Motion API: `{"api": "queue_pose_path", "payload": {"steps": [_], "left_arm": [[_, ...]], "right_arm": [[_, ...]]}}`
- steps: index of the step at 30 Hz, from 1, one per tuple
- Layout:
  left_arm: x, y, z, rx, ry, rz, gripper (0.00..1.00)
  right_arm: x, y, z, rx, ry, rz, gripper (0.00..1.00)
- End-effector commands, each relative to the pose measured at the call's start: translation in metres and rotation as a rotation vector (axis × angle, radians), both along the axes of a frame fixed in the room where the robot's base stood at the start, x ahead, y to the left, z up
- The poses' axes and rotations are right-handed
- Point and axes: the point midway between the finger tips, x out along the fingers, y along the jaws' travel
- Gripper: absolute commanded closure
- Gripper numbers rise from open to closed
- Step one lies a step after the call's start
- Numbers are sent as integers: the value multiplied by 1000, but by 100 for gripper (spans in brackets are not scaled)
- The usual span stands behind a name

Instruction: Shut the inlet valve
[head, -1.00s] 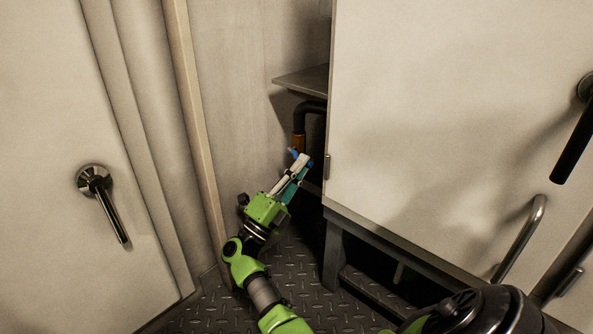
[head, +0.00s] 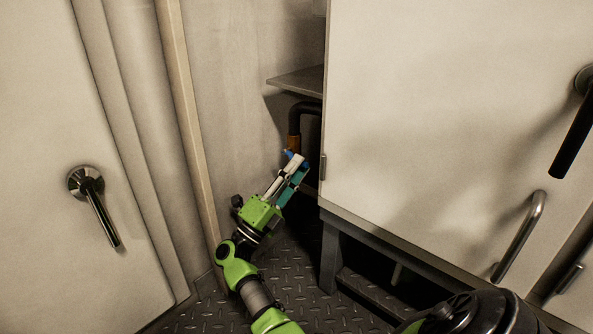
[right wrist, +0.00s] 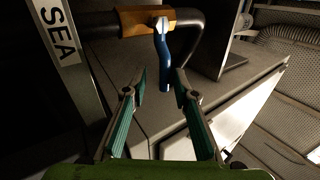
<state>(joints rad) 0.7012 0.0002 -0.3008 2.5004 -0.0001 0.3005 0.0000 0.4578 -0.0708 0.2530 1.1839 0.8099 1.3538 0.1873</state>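The inlet valve is a brass body (head: 294,142) on a black pipe, with a blue lever (head: 289,153). In the right wrist view the brass body (right wrist: 133,21) lies across the top and the blue lever (right wrist: 162,60) hangs down from it. My right gripper (head: 298,163) is just below the valve in the head view, partly covering the lever. In the right wrist view my right gripper (right wrist: 160,88) is open, with the lever's lower end between or just beyond its fingertips. A gap shows on both sides, and nothing is gripped. My left gripper is not in view.
A large pale cabinet panel (head: 440,110) stands close to the right of the gripper, above a dark metal frame (head: 330,255). A grey shelf (head: 298,80) juts out above the valve. A pale door with a lever handle (head: 100,210) is at left. Tread-plate floor (head: 300,290) lies below.

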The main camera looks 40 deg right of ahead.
Motion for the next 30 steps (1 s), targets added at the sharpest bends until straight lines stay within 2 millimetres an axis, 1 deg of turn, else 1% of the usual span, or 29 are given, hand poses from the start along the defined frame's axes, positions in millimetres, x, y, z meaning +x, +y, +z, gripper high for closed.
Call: {"api": "queue_pose_path", "payload": {"steps": [5, 8, 15, 19, 24, 30], "left_arm": [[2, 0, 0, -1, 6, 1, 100], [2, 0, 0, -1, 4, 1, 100], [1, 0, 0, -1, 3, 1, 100], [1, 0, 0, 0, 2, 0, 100], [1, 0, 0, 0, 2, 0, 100], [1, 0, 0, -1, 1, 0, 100]], "right_arm": [[0, 0, 9, -1, -2, 0, 73], [0, 0, 25, -1, -5, 1, 73], [0, 1, 72, 0, -7, 0, 73], [0, 1, 90, -1, -5, 0, 73], [0, 1, 100, -1, -2, 0, 73], [0, 1, 100, 0, 0, 0, 73]]}}
